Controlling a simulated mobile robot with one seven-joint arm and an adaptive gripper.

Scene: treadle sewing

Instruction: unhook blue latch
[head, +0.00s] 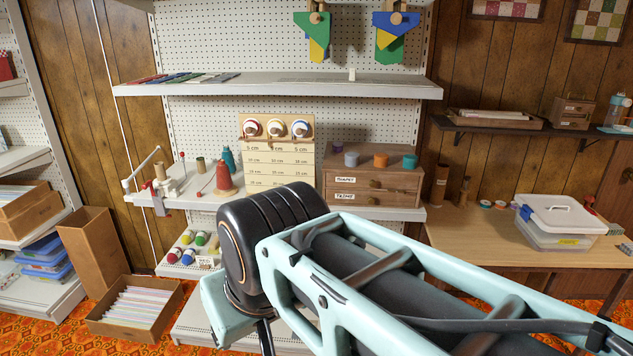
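A clear plastic box (552,236) with a white lid (562,212) stands on the wooden table at the right. A small blue latch (525,212) shows at the left end of its lid. It is too small to tell whether it is hooked or unhooked. A dark mark, perhaps a handle, shows on the lid's top. My arm crosses the lower middle and right of the view, left of and in front of the box. My gripper is not in view.
The wooden table (470,228) has free room left of the box, with small tape rolls behind. A dark shelf (530,130) hangs above it. A drawer cabinet (372,184) and a ribbon board stand on the middle shelf. A file box (135,310) is on the floor.

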